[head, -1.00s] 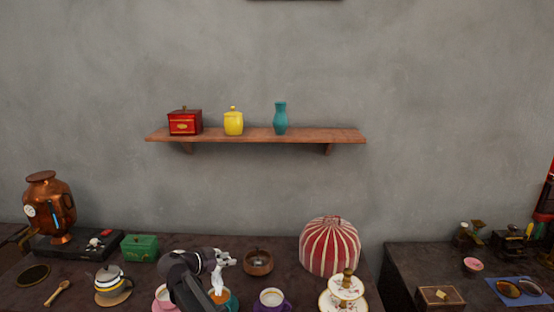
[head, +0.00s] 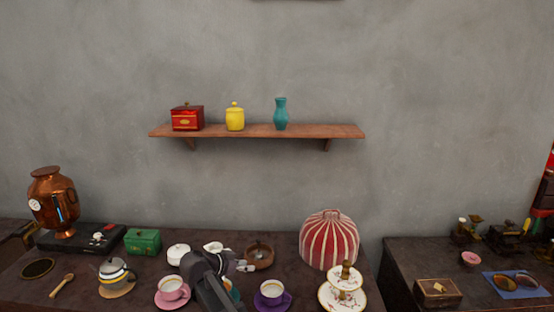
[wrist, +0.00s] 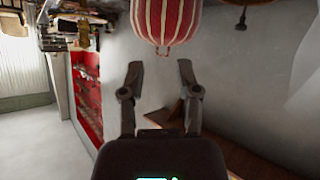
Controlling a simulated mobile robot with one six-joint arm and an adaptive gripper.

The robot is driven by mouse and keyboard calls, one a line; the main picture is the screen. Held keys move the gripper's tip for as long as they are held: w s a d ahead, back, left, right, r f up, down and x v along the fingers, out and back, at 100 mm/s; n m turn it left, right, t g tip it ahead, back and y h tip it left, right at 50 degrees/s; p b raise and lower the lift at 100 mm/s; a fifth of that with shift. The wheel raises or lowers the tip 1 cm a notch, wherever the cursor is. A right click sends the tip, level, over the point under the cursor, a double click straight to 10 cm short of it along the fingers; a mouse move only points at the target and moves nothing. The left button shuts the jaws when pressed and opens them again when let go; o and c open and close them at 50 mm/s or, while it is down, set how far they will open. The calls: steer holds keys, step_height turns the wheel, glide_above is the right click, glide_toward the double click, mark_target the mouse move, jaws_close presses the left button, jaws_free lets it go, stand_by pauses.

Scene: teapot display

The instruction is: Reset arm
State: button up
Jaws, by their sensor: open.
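My gripper (head: 246,267) is low over the main table in the head view, in front of the wooden bowl (head: 261,252). In the wrist view my gripper (wrist: 158,75) has its two fingers wide apart with nothing between them. The red-and-white striped tea cosy (head: 329,240) stands to the right of my gripper, apart from it. It also shows beyond the fingertips in the wrist view (wrist: 166,20). My arm hides most of a teal cup (head: 234,292).
A pink cup (head: 172,288), purple cup (head: 272,292), white pot (head: 178,254), white jug (head: 213,247) and tiered stand (head: 343,289) crowd the table around my arm. A wall shelf (head: 255,131) holds a red box, yellow jar and teal vase. The air below it is clear.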

steer(key=s+d+f+n+g+y+b, duration=0.1)
steer(key=s+d+f+n+g+b, duration=0.15)
steer(key=d+f, duration=0.4)
steer(key=s+d+f+n+g+y+b, duration=0.1)
steer(key=s+d+f+g+y, duration=0.15)
steer(key=d, duration=0.65)
steer(key=s+d+f+n+g+y+b, duration=0.3)
steer(key=s+d+f+n+y+b, duration=0.25)
steer(key=s+d+f, duration=0.55)
step_height(320, 180, up, 18)
steer(key=s+p, duration=0.2)
steer(key=p, duration=1.4)
steer(key=shift+s+d+f+m, duration=0.25)
steer(key=shift+d+m, duration=0.05)
